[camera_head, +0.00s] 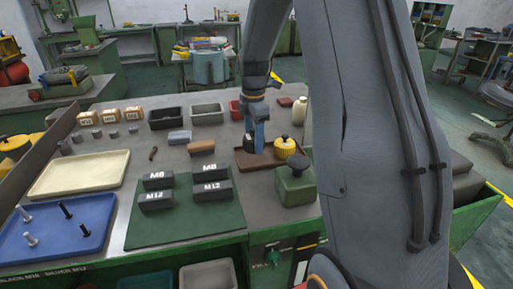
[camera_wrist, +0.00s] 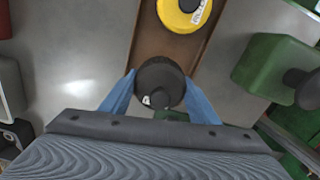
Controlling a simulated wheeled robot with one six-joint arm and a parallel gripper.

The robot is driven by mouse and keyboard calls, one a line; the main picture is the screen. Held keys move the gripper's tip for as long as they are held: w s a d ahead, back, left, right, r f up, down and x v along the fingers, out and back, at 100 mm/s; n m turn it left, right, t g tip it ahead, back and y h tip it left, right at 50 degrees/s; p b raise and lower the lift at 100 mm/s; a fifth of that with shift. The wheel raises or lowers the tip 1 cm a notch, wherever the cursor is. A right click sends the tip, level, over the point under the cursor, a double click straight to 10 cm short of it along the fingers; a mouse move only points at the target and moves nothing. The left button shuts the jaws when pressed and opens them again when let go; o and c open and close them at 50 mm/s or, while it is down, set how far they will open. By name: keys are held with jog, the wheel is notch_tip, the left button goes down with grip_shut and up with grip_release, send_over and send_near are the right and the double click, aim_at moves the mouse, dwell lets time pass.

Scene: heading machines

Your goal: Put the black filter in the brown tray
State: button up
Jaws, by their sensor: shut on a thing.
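The black filter (camera_wrist: 160,80) is between the two blue fingers of my gripper (camera_wrist: 160,97) in the wrist view. My gripper is shut on it. In the head view, my gripper (camera_head: 256,138) is at the left part of the brown tray (camera_head: 243,162), with the dark filter (camera_head: 248,143) partly hidden by a finger. The brown tray also shows behind the filter in the wrist view (camera_wrist: 147,42). I cannot tell whether the filter touches the tray floor. A yellow filter (camera_head: 285,147) with a black top stands in the tray's right part; it also shows in the wrist view (camera_wrist: 184,10).
A green block with a dark knob (camera_head: 295,181) stands close in front of the tray. A brown block (camera_head: 201,147) lies to the left. Bare grey tabletop separates these things.

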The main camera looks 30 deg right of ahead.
jog(key=shift+f+p, duration=0.5)
jog(key=shift+f, duration=1.35)
jog(key=shift+f, duration=0.15)
jog(key=o, duration=0.8)
notch_tip(320, 180, up, 12)
jog(key=b, duration=0.3)
jog(key=shift+b, duration=0.3)
jog(key=s+a+f+m, duration=0.3)
jog(key=s+a+m, duration=0.1)
jog(key=s+m, duration=0.2)
jog(key=s+a+f+m, duration=0.4)
jog(key=s+m, duration=0.1)
jog(key=s, duration=0.3)
jog(key=s+a+f+m+t, duration=0.1)
jog(key=s+a+f+m, duration=0.2)
jog(key=s+m, duration=0.3)
jog(key=shift+s+a+f+m, duration=0.15)
jog(key=shift+s+a, duration=0.1)
jog(key=shift+s, duration=0.25)
jog(key=shift+s+a+m, duration=0.15)
jog(key=shift+s+a, duration=0.1)
jog(key=shift+s, duration=0.2)
